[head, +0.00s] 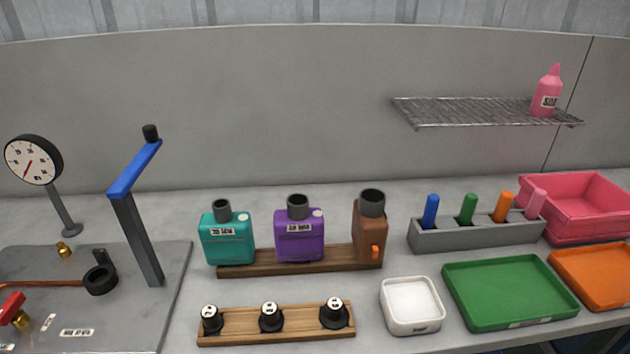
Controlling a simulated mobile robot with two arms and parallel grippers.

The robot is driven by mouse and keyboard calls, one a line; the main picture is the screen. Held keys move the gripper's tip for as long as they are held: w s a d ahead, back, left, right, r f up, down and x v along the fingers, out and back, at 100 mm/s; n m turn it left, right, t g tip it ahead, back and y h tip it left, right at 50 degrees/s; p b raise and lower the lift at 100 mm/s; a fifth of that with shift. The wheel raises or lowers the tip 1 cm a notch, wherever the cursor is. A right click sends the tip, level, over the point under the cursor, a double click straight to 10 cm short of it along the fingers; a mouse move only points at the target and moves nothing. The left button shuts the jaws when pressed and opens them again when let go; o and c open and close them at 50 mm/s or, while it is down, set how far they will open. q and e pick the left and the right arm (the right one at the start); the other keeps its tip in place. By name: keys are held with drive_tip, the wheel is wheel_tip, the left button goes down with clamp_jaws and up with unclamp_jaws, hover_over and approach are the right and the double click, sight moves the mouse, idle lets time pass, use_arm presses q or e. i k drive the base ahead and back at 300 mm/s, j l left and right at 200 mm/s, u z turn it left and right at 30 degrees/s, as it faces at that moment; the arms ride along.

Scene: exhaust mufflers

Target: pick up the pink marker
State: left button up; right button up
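The pink marker (536,203) stands tilted slightly to the right in the rightmost place of a grey holder (470,237). Its lower part is hidden inside the holder. A blue marker (430,212), a green marker (468,209) and an orange marker (503,207) stand to its left in the same holder. Neither of my grippers shows in the head view.
A pink bin (552,212) stands right behind the pink marker. A green tray (510,292), an orange tray (600,277) and a white dish (411,306) lie in front. A wire shelf (470,112) with a pink bottle (546,93) hangs above.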

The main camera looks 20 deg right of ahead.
sight(538, 196)
drive_tip(key=z, duration=1.85)
drive_tip(key=i+l+z, duration=0.1)
drive_tip(key=i+l, duration=0.2)
drive_tip(key=l, duration=0.15)
drive_tip(key=i+l+z, duration=0.1)
drive_tip(key=i+l, duration=0.25)
drive_tip(key=l, duration=0.1)
